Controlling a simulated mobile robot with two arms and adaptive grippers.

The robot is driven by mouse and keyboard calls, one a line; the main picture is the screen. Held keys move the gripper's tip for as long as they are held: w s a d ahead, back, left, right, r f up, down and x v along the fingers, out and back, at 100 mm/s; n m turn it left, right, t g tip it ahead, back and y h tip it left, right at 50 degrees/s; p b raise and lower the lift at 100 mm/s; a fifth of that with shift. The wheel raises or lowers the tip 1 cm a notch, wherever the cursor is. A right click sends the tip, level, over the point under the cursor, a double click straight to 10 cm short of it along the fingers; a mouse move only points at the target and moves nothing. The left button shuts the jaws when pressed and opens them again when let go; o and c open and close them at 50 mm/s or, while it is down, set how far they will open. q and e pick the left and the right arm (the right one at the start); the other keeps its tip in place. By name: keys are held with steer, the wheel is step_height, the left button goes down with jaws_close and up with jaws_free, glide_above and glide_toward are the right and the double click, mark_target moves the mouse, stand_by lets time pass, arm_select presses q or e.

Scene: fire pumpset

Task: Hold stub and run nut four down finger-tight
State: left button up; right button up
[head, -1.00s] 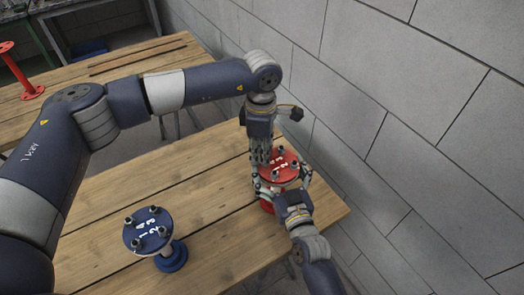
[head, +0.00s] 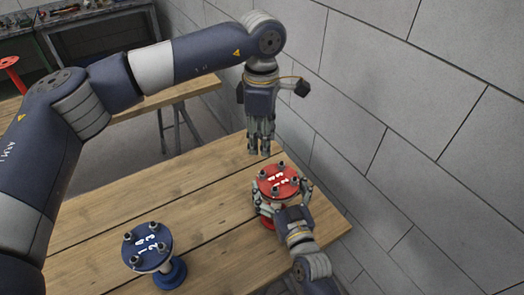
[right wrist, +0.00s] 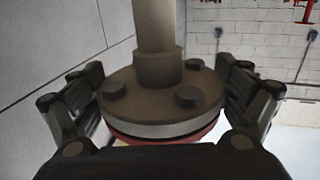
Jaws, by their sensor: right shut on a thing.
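The red stub (head: 277,182) stands on the near wooden table close to the wall. White numbers mark its flange, and several dark bolts with nuts stand around the rim. My right gripper (head: 281,205) comes in from the front and is shut around the stub at its flange. In the right wrist view, its fingers sit on both sides of a grey-brown flange (right wrist: 155,105) with dark bolt heads and a red rim on its other side. My left gripper (head: 260,151) points down above and behind the red flange, clear of it. Its fingers look close together; any gap is unclear.
A blue stub (head: 148,247) with a numbered flange and several bolts stands at the front left of the wooden table (head: 205,225). The block wall (head: 430,140) borders the right side. A second table (head: 175,97) stands behind, with a red stand (head: 12,70) at far left.

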arm_select(q)
steer(key=shift+r, duration=0.65)
arm_select(e)
steer(key=o, duration=1.5)
steer(key=shift+c, duration=0.2)
steer(key=shift+s, duration=0.1)
